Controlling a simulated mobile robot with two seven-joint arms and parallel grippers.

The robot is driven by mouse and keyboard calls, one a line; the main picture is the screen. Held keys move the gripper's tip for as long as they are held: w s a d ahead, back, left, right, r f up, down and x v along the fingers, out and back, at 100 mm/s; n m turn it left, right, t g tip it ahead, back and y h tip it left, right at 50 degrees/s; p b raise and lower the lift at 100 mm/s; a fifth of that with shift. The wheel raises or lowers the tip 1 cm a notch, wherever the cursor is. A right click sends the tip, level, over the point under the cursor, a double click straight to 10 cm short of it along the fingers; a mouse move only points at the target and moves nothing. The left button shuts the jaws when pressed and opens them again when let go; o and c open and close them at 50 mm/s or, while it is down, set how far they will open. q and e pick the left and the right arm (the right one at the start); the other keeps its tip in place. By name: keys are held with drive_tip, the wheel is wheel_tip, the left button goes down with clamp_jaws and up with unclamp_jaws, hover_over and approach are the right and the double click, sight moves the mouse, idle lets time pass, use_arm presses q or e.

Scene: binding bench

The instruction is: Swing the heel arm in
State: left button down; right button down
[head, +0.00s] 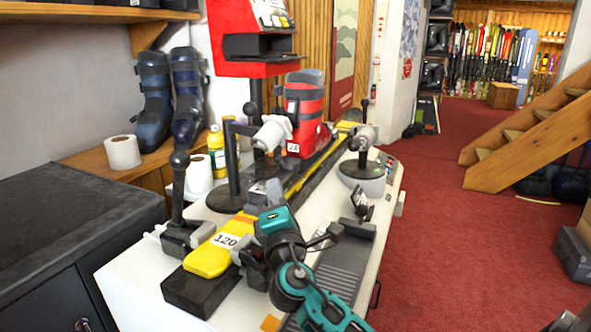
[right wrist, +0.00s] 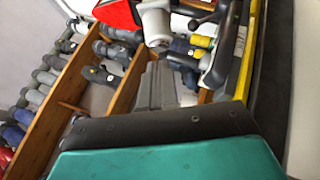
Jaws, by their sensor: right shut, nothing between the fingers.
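A black post with a side arm and a grey cylindrical head (head: 272,132), apparently the heel arm, stands on the left of the white bench. Its head shows just left of the red boot (head: 307,105); I cannot tell if they touch. The boot stands on a yellow and black ski (head: 222,248) lying along the bench. My teal right gripper (head: 268,190) is over the ski, in front of the post; its grey fingers (right wrist: 158,85) are shut and empty. The grey head (right wrist: 155,22) shows beyond the fingertips in the right wrist view. My left gripper is not in view.
A second arm with a grey head (head: 362,138) stands on a round base at right. A clamp with a black-knobbed lever (head: 180,160) holds the ski's near end.

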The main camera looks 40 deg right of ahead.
drive_tip(key=x, duration=0.8)
drive_tip(key=shift+w+a+p, duration=0.15)
drive_tip(key=shift+a+p, duration=0.05)
drive_tip(key=shift+p, duration=0.2)
drive_tip(key=shift+x, duration=0.8)
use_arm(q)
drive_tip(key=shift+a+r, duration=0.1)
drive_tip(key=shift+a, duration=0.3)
use_arm(e)
drive_tip(key=shift+d, duration=0.1)
use_arm(q)
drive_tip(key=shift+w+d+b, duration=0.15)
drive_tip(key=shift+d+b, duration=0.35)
drive_tip(key=shift+b, duration=0.25)
use_arm(e)
drive_tip(key=d+y, duration=0.1)
drive_tip(key=d+n+y, duration=0.1)
drive_tip(key=d, duration=0.1)
drive_tip(key=d+t, duration=0.1)
drive_tip(key=d, duration=0.1)
drive_tip(key=shift+w+n+y, duration=0.35)
drive_tip(key=shift+n+y, duration=0.05)
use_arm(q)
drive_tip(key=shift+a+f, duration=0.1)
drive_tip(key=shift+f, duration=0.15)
use_arm(e)
drive_tip(key=shift+s+f, duration=0.15)
